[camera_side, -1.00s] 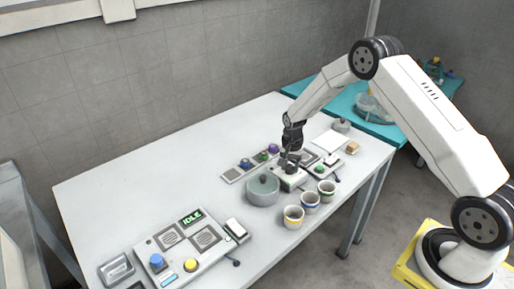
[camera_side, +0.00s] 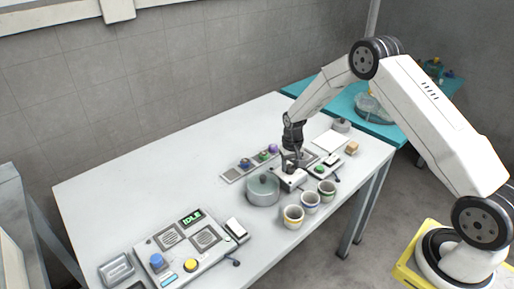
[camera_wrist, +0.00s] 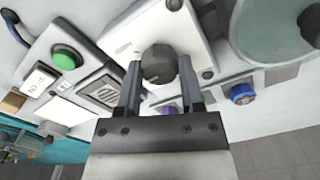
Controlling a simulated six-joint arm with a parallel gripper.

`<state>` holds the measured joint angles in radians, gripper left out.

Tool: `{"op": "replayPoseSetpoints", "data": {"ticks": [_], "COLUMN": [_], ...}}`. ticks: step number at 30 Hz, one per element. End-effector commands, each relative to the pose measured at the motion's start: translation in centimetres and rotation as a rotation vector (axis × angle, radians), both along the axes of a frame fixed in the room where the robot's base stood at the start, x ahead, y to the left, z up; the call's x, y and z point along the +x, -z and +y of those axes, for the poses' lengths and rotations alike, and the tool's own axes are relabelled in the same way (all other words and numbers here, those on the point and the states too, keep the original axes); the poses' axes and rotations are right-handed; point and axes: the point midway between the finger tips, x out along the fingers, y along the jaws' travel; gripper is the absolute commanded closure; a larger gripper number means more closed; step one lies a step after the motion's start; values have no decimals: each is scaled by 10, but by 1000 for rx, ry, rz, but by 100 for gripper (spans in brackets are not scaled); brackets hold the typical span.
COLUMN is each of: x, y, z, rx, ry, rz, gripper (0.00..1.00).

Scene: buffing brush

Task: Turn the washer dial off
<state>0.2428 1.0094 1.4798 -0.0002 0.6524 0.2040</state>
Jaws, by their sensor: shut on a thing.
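The washer dial is a dark grey round knob (camera_wrist: 158,64) on a white box; the box (camera_side: 289,182) stands in the right half of the table in the side view. My gripper (camera_side: 292,164) points down over this box. In the wrist view my gripper (camera_wrist: 160,72) has one finger on each side of the knob and is shut on it. In the side view the knob is mostly hidden by the fingers. I cannot read any dial marking for its setting.
A lidded grey pot (camera_side: 262,190) stands close left of the box, with several cups in front, including a blue-banded one (camera_side: 310,203). A green-button unit (camera_side: 319,170) is to the right. A knob strip (camera_side: 247,165) lies behind. A panel reading IDLE (camera_side: 191,217) is front left.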

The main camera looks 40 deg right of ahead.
Motion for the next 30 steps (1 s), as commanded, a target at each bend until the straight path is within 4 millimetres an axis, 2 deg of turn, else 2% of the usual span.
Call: {"op": "replayPoseSetpoints", "data": {"ticks": [8, 9, 12, 23, 30], "x": [0, 0, 0, 0, 0], "y": [0, 0, 0, -1, -15], "z": [0, 0, 0, 0, 0], "rx": [0, 0, 0, 0, 0], "ry": [1, 1, 1, 1, 1], "rz": [-1, -1, -1, -1, -1], "gripper": [100, 42, 16, 16, 16]}}
